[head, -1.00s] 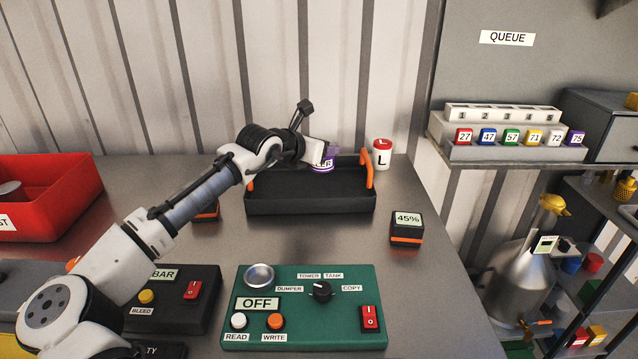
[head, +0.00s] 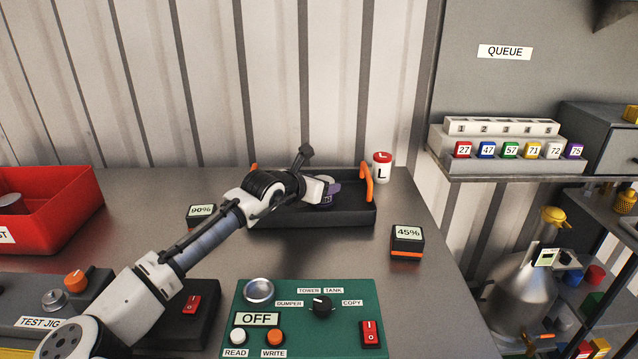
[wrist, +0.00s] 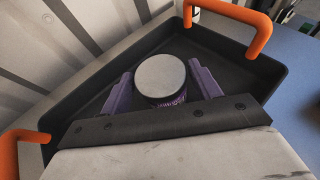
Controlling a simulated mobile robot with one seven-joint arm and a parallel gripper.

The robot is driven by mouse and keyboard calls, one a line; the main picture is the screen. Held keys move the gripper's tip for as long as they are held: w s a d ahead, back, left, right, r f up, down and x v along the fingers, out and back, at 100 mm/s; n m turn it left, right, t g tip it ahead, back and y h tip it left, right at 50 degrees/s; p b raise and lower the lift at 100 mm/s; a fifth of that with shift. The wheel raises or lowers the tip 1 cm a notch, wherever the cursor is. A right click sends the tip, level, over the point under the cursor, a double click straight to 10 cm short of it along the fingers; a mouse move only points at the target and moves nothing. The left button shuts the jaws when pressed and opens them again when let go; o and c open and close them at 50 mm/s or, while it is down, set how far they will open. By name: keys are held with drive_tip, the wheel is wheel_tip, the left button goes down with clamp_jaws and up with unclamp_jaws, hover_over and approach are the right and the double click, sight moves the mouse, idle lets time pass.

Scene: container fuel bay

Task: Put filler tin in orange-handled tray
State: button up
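The filler tin (wrist: 160,78) is a short round tin with a pale grey lid and a purple-and-white label, its lettering only partly visible. It is upright inside the orange-handled tray (head: 350,214), a black tray with an orange handle at each end. My gripper (wrist: 161,72) reaches into the tray, with one purple finger on each side of the tin, seemingly against it. In the head view, my gripper (head: 328,192) partly hides the tin and the tray's left part. Whether the tin's base rests on the tray floor is hidden.
A red-and-white canister marked L (head: 382,168) stands behind the tray's right end. A 45% block (head: 407,241) is to the right front, a 90% block (head: 201,213) to the left. A green control panel (head: 290,330) lies in front; a red bin (head: 60,215) is far left.

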drive_tip(key=shift+o, duration=1.3)
drive_tip(key=shift+r, duration=0.2)
drive_tip(key=b+v, duration=0.1)
drive_tip(key=v, duration=0.4)
drive_tip(key=shift+s+a, duration=0.25)
drive_tip(key=shift+a, duration=0.1)
drive_tip(key=p+v, duration=0.2)
drive_tip(key=p, duration=0.2)
drive_tip(key=p+v, duration=0.3)
drive_tip(key=p, duration=0.1)
drive_tip(key=shift+s+r, duration=0.2)
drive_tip(key=shift+r, duration=0.25)
drive_tip(key=shift+s+a+f+p, duration=0.1)
drive_tip(key=shift+s+a+p, duration=0.15)
drive_tip(key=shift+p, duration=0.35)
